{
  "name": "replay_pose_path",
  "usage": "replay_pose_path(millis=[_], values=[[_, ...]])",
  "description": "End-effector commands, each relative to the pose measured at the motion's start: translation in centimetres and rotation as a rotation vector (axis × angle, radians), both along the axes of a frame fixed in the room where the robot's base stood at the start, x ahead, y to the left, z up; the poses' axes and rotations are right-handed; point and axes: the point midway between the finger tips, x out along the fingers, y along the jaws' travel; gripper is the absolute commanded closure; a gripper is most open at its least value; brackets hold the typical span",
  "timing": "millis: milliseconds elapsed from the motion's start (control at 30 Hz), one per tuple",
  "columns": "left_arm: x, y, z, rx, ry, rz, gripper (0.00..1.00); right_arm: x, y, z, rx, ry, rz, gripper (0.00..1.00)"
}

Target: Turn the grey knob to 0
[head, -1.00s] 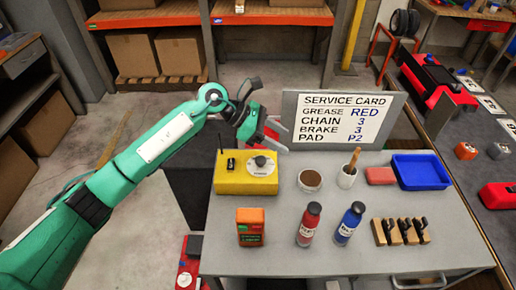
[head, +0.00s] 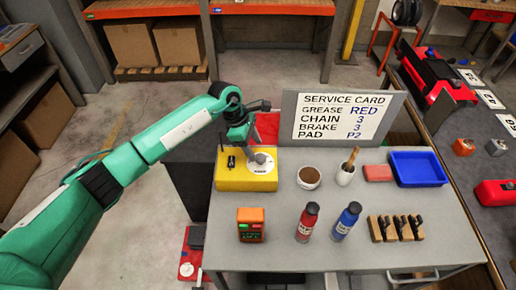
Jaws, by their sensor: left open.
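The yellow box (head: 232,181) stands at the back left of the grey table. A pale round dial (head: 266,167) with the grey knob (head: 260,158) is on its top, toward the right. My left gripper (head: 253,149) points down at the knob from above and behind. It is open, and its fingers are close to the knob. I cannot tell whether they touch it. The gripper partly hides the knob, and the number it points to is too small to read. My right gripper is not in view.
The service card board (head: 341,117) stands just right of my gripper. A brown-topped cup (head: 309,178) and a white cup with a brush (head: 345,175) stand right of the box. An orange device (head: 250,225), a red bottle (head: 307,222) and a blue bottle (head: 346,221) stand in front.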

Motion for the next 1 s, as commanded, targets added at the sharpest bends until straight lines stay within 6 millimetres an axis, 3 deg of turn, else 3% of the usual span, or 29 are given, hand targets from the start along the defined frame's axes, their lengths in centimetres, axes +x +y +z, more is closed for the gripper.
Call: replay_pose_path(millis=[300, 600, 633, 833, 1000], values=[[-0.4, -1.4, -3.3, -0.001, 0.001, 0.001, 0.45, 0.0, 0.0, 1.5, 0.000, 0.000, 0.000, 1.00], [-0.4, -1.5, -3.7, 0.000, 0.000, 0.000, 0.45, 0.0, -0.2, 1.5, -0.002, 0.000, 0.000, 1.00], [-0.4, -1.5, -3.7, 0.000, 0.000, 0.000, 0.47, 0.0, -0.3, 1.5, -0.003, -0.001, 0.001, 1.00], [-0.4, -1.5, -3.6, -0.001, 0.000, 0.000, 0.86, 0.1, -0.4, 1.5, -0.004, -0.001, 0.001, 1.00], [-0.4, -1.5, -3.6, -0.001, 0.000, 0.003, 0.89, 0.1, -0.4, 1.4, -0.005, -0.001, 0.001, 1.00]])
